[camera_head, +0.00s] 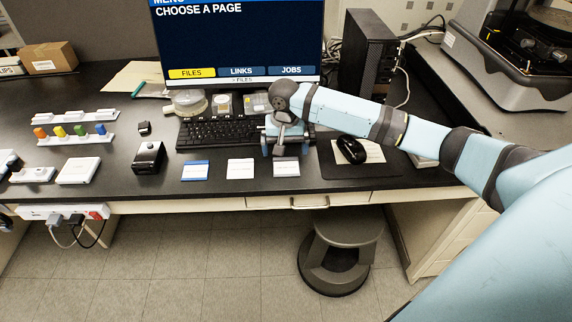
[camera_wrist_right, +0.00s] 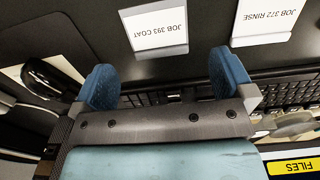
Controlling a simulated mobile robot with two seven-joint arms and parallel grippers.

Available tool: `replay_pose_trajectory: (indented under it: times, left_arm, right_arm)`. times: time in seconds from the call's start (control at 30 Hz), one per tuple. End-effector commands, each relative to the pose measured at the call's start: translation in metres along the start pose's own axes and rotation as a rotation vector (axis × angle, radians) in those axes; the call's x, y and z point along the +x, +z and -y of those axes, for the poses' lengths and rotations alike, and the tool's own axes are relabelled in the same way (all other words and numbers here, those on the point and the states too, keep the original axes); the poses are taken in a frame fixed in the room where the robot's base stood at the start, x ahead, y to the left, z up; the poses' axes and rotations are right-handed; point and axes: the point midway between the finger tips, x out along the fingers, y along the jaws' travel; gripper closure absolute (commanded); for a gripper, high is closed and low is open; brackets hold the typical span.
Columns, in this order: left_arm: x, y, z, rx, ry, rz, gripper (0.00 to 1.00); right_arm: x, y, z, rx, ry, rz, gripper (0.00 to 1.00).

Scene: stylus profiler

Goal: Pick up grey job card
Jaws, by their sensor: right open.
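The grey job card (camera_head: 286,170) lies on the black bench, at the right end of a row of three cards. In the right wrist view the grey-edged card (camera_wrist_right: 160,33) reads "JOB 393 COAT", upside down. My right gripper (camera_head: 286,146) is above the bench at the keyboard's right end, just behind the card. Its blue fingers (camera_wrist_right: 166,82) are apart with nothing between them, and the card lies beyond the fingertips in the wrist view. My left gripper is in neither view.
A white card (camera_head: 241,169), "JOB 372 RINSE" in the wrist view (camera_wrist_right: 265,20), and a blue-edged card (camera_head: 195,171) lie to the left. The keyboard (camera_head: 215,133) is behind. A mouse (camera_head: 351,149) is on the right. The bench's front edge is close.

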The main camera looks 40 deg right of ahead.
Motion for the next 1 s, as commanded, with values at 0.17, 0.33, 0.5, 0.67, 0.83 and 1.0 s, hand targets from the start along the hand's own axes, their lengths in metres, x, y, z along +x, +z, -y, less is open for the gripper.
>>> replay_pose_trajectory:
  times: [0.17, 0.33, 0.5, 0.67, 0.83, 1.0]
  left_arm:
    - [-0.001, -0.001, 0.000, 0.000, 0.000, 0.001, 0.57]
    - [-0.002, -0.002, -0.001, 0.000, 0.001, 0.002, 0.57]
    - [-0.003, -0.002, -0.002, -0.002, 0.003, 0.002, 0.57]
    - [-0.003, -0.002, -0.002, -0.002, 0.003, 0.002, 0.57]
    - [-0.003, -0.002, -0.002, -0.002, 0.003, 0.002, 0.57]
    - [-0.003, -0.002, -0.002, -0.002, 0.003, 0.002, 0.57]
  right_arm:
    - [0.014, 0.002, -0.001, -0.001, 0.001, 0.001, 0.00]
    - [0.040, 0.004, -0.004, -0.001, 0.001, 0.000, 0.00]
    - [0.054, 0.004, -0.004, -0.001, 0.000, -0.001, 0.00]
    - [0.055, 0.004, -0.004, -0.001, -0.001, -0.002, 0.00]
    - [0.055, 0.004, -0.004, -0.001, -0.001, -0.002, 0.25]
    - [0.055, 0.004, -0.003, -0.001, -0.001, -0.002, 0.44]
